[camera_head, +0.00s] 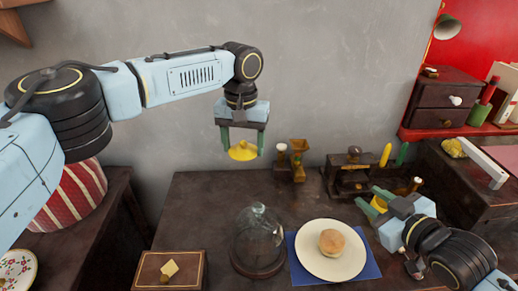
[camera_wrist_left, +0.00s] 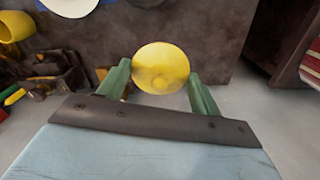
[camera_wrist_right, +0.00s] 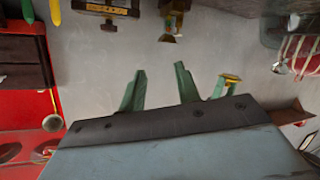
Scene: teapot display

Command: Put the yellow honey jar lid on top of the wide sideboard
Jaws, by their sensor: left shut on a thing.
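The yellow lid (camera_head: 243,152) is held by my left gripper (camera_head: 241,146), in the air above the back part of the wide dark sideboard (camera_head: 203,215). In the left wrist view the lid (camera_wrist_left: 161,68) is a round yellow disc between the two green fingertips. The sideboard top is seen below and beyond it. My right gripper (camera_head: 372,201) is over the right part of the sideboard. In the right wrist view its fingers (camera_wrist_right: 160,86) are apart with nothing between them. A yellow cup-like thing (camera_head: 379,204) shows partly behind the right gripper.
A glass dome (camera_head: 257,239), a cream plate (camera_head: 310,263) with a bun (camera_head: 332,242) on a blue mat, and a wooden box (camera_head: 190,266) stand at the front. A small brass mill (camera_head: 298,160) and a dark rack (camera_head: 348,177) stand at the back. The sideboard's back left is clear.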

